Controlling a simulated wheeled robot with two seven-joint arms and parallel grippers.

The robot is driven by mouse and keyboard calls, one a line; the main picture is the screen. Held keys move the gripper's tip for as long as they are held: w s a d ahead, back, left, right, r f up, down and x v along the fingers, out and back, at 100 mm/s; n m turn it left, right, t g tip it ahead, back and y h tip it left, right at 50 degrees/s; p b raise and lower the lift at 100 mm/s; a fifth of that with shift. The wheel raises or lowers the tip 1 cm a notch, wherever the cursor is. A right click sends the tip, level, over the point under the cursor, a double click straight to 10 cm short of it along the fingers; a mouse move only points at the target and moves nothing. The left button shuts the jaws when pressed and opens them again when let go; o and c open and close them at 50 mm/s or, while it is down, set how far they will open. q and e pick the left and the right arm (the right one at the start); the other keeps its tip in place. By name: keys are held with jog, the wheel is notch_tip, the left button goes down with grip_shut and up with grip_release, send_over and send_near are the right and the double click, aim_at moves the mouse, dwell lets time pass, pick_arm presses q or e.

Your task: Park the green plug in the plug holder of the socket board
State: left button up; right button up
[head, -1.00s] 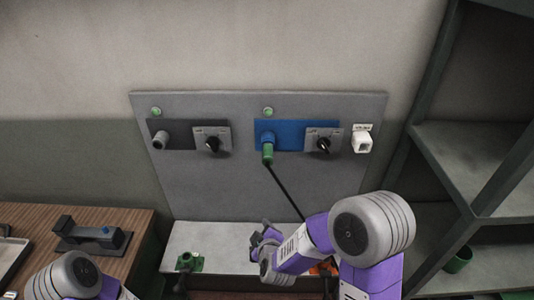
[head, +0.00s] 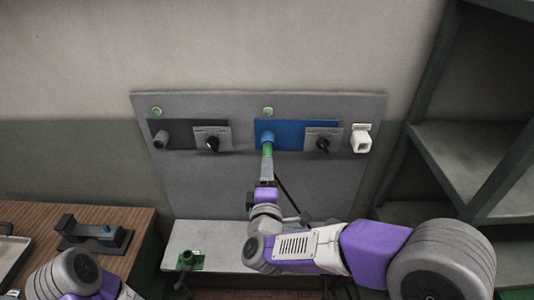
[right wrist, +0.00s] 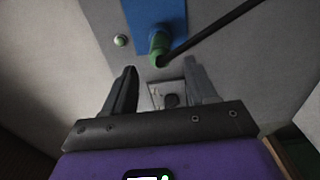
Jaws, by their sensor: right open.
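The green plug (head: 267,151) sits in the blue socket (head: 267,138) of the grey socket board (head: 220,180), with a black cable hanging from it. A white square holder (head: 361,143) with a label above it is at the board's right edge. My right gripper (head: 267,166) is open at the plug, partly covering it in the head view. In the right wrist view the green plug (right wrist: 158,50) shows just beyond the spread fingers (right wrist: 162,80), with nothing held between them.
Two dark knobs (head: 212,143) (head: 323,144) and a grey socket (head: 161,138) are also on the board. A wooden table (head: 130,222) with a dark device (head: 95,236) stands at left, and a shelf (head: 465,165) at right. A light ledge (head: 225,240) lies below the board.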

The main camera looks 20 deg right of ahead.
aim_at(268, 154)
jog(key=b+x, duration=0.1)
jog(key=x, duration=0.4)
jog(key=shift+w+f+b, duration=0.1)
jog(key=shift+f+b, duration=0.05)
jog(key=shift+b, duration=0.25)
jog(key=shift+p+x, duration=0.65)
jog(key=shift+x, duration=1.15)
jog(key=shift+p, duration=0.65)
grip_shut()
